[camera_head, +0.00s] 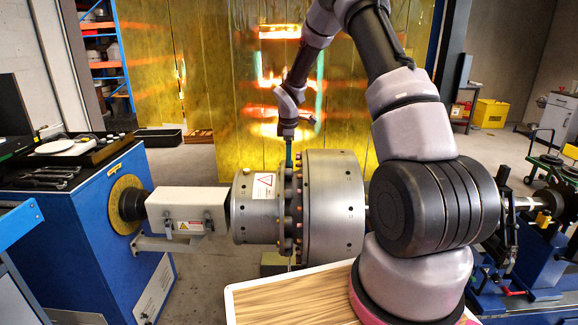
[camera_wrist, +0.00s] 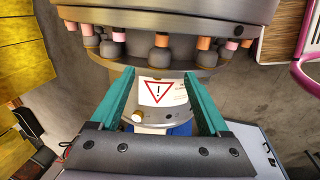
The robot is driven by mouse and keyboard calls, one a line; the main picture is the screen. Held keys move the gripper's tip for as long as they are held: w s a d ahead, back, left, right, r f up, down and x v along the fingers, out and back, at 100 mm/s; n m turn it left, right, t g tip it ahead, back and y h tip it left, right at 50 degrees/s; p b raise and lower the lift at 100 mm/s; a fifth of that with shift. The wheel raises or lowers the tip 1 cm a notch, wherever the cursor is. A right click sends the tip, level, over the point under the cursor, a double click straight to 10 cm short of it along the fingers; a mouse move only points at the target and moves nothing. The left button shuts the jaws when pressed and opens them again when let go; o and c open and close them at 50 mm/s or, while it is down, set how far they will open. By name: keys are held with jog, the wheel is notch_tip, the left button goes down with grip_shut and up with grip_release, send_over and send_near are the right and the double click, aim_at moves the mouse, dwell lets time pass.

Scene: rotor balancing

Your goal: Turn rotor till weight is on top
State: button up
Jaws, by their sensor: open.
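The rotor is a grey metal body lying on a horizontal axis, with a wide drum (camera_head: 335,205) on the right and a narrower drum (camera_head: 243,215) on the left. A ring of bolts with orange and pink ends (camera_wrist: 160,50) runs between them. A white warning label with a red triangle (camera_head: 264,186) is on the narrower drum and also shows in the wrist view (camera_wrist: 158,92). My gripper (camera_head: 288,160) points down at the top of the bolt ring. Its teal fingers (camera_wrist: 159,75) are open, with nothing clearly between them. I cannot tell which part is the weight.
A blue drive stand (camera_head: 95,225) with a white-covered shaft (camera_head: 186,210) is left of the rotor. A blue support (camera_head: 545,250) is at the right. A wood-topped surface (camera_head: 295,300) is in front. Yellow translucent curtains (camera_head: 200,60) hang behind.

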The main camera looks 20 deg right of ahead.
jog(key=shift+v, duration=1.55)
jog(key=s+r+m+t, duration=0.1)
jog(key=s+r+m, duration=0.3)
jog(key=s+r, duration=0.45)
jog(key=s+r+m+t, duration=0.1)
jog(key=s+r+m, duration=0.4)
jog(key=r, duration=0.7)
jog(key=s+r+m+t+y, duration=0.1)
jog(key=s+r+m, duration=0.1)
jog(key=s, duration=0.6)
jog(key=s+a+r+m+t+y, duration=0.1)
jog(key=s+r+m, duration=0.2)
jog(key=s, duration=0.5)
jog(key=s+r+m, duration=0.3)
jog(key=s+m, duration=0.2)
jog(key=s, duration=0.3)
jog(key=shift+s+a+t+y, duration=0.2)
jog(key=shift+a+t+y, duration=0.1)
jog(key=shift+t+y, duration=0.1)
